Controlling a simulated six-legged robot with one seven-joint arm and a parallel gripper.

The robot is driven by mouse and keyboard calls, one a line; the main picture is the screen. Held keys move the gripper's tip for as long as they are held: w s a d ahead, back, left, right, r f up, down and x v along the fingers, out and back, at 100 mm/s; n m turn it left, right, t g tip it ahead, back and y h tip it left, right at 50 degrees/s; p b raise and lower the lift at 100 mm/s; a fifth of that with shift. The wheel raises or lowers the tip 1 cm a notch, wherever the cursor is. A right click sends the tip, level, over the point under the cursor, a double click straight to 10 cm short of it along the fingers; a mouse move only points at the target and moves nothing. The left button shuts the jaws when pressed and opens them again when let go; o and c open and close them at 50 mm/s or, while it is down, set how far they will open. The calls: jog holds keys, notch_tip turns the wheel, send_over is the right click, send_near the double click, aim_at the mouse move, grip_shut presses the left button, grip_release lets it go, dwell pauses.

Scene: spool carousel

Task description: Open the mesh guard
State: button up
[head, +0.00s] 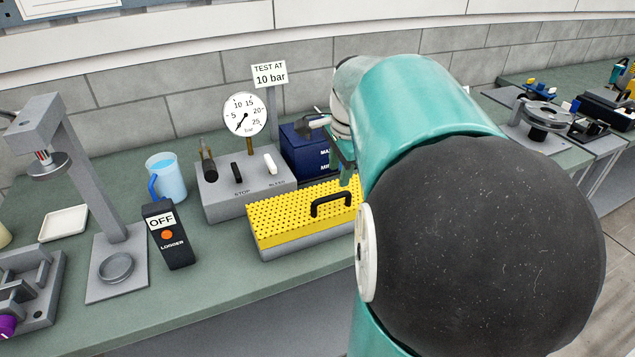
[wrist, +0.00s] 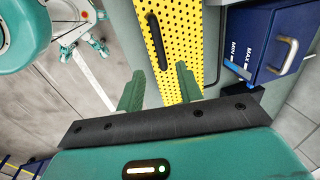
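The mesh guard (head: 285,218) is a yellow perforated cover lying flat and closed on a grey base at the bench's front edge. It also shows in the wrist view (wrist: 183,22). Its black handle (head: 330,199) arches up from the top, and in the wrist view the handle (wrist: 157,41) lies beyond my fingertips. My gripper (wrist: 158,84) is open and empty, its two green fingers apart, above the guard and clear of the handle. In the head view my gripper (head: 346,172) shows just behind the handle; my arm hides the guard's right end.
A blue tank (head: 303,150) with MAX and MIN marks stands right behind the guard. A grey valve box (head: 225,195) with a pressure gauge (head: 244,115) stands behind left. A black logger switch (head: 170,235) marked OFF and a blue jug (head: 166,177) are to the left.

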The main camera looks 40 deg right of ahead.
aim_at(334, 195)
jog(key=f, duration=0.2)
jog(key=w+f, duration=0.1)
jog(key=f, duration=0.4)
jog(key=shift+w+d+f, duration=0.1)
jog(key=shift+w+f, duration=0.15)
grip_shut()
